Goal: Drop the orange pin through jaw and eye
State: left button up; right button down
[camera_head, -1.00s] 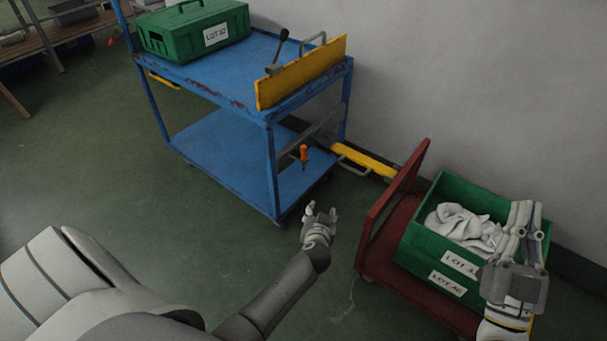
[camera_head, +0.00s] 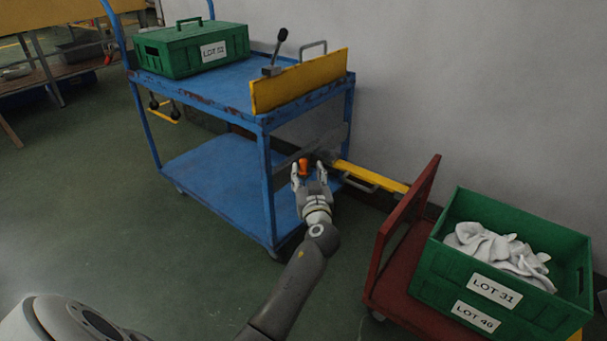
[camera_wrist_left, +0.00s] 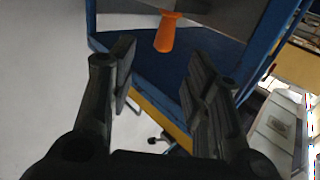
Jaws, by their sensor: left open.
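The orange pin (camera_head: 304,165) shows its handle at the near right side of the blue cart (camera_head: 218,163), between the cart's two shelves. My left gripper (camera_head: 309,170) is open, its fingers close to the handle. In the left wrist view the orange pin (camera_wrist_left: 166,33) lies beyond the gap between the open fingers (camera_wrist_left: 152,75), and nothing is between the pads. The yellow bar (camera_head: 370,174) with a grey handle runs from the cart's side toward the red trolley. The jaw and eye are not clearly visible; the gripper hides part of that area. My right gripper is out of view.
A red trolley (camera_head: 404,238) stands at the right with a green crate (camera_head: 450,270) holding white cloth. A closed green box (camera_head: 165,55), a black-knobbed lever (camera_head: 280,45) and a yellow board (camera_head: 300,80) are on the cart's top. Open floor lies at the left.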

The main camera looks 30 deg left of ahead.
aim_at(304, 164)
pick_arm(q)
jog(key=shift+f+b+x, duration=0.15)
jog(key=shift+b+x, duration=0.4)
jog(key=shift+x, duration=1)
jog(key=shift+f+b+x, duration=0.1)
jog(key=shift+b+x, duration=0.45)
jog(key=shift+x, duration=1)
jog(key=shift+s, duration=0.15)
grip_shut()
